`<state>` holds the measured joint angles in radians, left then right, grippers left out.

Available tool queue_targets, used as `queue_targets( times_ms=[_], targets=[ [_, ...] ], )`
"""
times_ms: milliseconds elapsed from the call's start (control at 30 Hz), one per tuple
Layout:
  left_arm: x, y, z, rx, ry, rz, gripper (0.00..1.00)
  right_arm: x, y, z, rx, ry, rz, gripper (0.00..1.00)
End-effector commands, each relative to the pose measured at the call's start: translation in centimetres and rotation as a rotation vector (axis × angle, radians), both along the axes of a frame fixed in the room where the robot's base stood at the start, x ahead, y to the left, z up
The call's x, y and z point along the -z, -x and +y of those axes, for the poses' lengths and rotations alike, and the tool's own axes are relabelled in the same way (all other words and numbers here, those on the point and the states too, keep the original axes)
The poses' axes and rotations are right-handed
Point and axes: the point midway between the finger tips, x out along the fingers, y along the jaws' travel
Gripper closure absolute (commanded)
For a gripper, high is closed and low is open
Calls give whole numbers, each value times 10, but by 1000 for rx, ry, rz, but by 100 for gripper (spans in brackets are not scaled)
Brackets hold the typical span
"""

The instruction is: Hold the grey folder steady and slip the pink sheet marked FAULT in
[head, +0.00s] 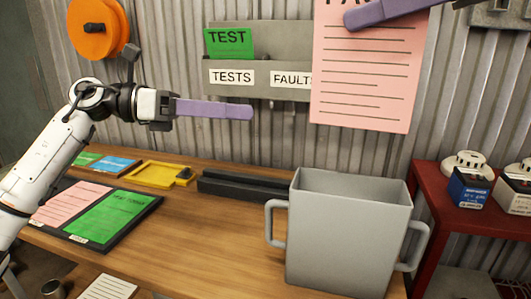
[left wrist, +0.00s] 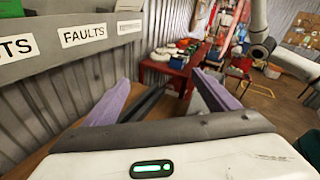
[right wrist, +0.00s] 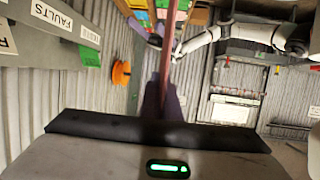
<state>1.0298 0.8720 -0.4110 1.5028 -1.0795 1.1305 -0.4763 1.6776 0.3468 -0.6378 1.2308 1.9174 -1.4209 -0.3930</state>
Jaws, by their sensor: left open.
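The grey folder (head: 345,235) is a stiff, open-topped grey holder with a handle on each side, standing upright on the bench; its mouth looks empty. The pink sheet (head: 365,85) hangs upright above and behind its mouth, clear of it, with its heading cut off by the top edge. My right gripper (head: 350,20) is shut on the sheet's upper part; the right wrist view shows the sheet (right wrist: 168,45) edge-on between its fingers. My left gripper (head: 248,111) is open and empty, left of the sheet and above the bench, apart from the folder; its fingers stand apart in the left wrist view (left wrist: 160,80).
A grey wall rack (head: 285,50) labelled TESTS and FAULTS holds a green TEST card (head: 229,43). A black board (head: 135,213) with pink and green sheets, a yellow tray (head: 155,174) and a dark bar (head: 240,187) lie on the bench. A red table (head: 435,195) stands right.

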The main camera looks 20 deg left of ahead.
Motion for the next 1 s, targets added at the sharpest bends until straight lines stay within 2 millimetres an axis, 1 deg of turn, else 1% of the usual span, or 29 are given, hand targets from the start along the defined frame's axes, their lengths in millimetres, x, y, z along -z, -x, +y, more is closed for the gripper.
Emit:
queue_targets(
  times_ms=[33, 100, 133, 233, 300, 400, 567, 667, 900, 1000],
  targets=[
    [14, 11, -25, 101, -83, -39, 20, 0, 0, 0, 0, 0, 0, 100],
    [32, 27, -47, 220, -164, -83, 20, 0, 0, 0, 0, 0, 0, 100],
    [38, 33, -55, 266, -191, -98, 20, 0, 0, 0, 0, 0, 0, 100],
    [56, 52, -74, 393, -254, -144, 20, 0, 0, 0, 0, 0, 0, 100],
    [63, 62, -81, 455, -278, -166, 20, 0, 0, 0, 0, 0, 0, 100],
    [70, 70, -88, 504, -297, -183, 20, 0, 0, 0, 0, 0, 0, 100],
    [78, 72, -104, 520, -300, -189, 20, 0, 0, 0, 0, 0, 0, 100],
    [84, 73, -119, 520, -300, -189, 20, 0, 0, 0, 0, 0, 0, 100],
    [101, 72, -162, 518, -299, -188, 20, 0, 0, 0, 0, 0, 0, 100],
    [107, 72, -177, 517, -299, -189, 20, 0, 0, 0, 0, 0, 0, 100]
  ],
)
